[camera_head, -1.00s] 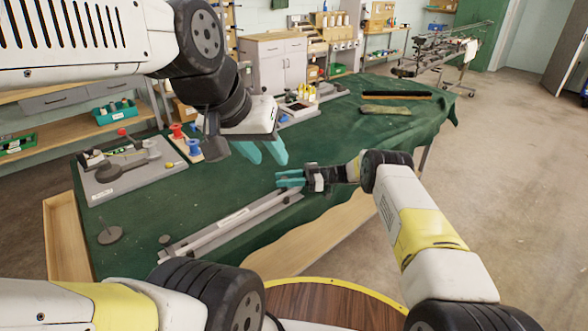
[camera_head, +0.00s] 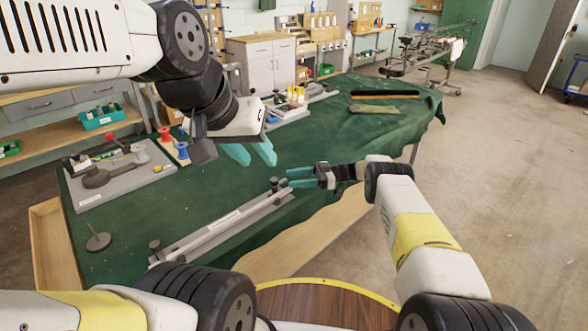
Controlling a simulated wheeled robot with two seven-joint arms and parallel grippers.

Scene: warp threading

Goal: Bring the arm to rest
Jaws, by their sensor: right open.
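My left gripper (camera_head: 251,154) hangs from the arm at the upper left, teal fingers pointing down over the green table (camera_head: 220,185). Its fingers show apart, with nothing seen between them. My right gripper (camera_head: 301,177) comes in from the right with its fingers pointing left. It is open and looks empty, just right of the far end post of a long grey rail (camera_head: 222,224). The rail lies diagonally near the table's front edge.
A grey board with round parts (camera_head: 118,178) lies at the table's left, beside red and blue spools (camera_head: 182,150). A round-based pin (camera_head: 98,241) stands front left. A dark brush-like bar (camera_head: 385,95) lies far right. The middle of the table is mostly clear.

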